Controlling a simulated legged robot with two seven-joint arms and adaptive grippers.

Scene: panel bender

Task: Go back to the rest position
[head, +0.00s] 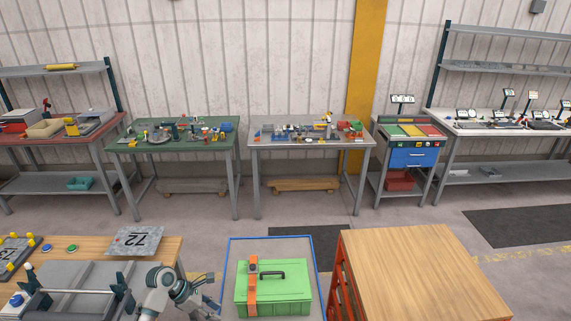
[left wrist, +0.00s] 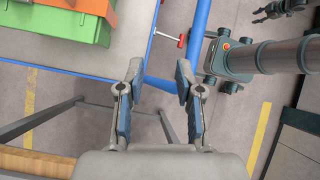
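My left arm comes in at the bottom of the head view, between the wooden bench and the green toolbox; its gripper is hard to make out there. In the left wrist view my left gripper (left wrist: 159,72) is open. Its two fingers stand apart with nothing between them, over the floor beside a blue-edged table (left wrist: 70,75). The green toolbox (head: 272,290) with an orange strap and black handle lies on that table. Its corner shows at the top left of the wrist view (left wrist: 75,22). My right gripper cannot be made out in either view.
A wood-topped cabinet (head: 415,270) stands at right. A red-handled tool (left wrist: 181,40) shows near the table edge.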

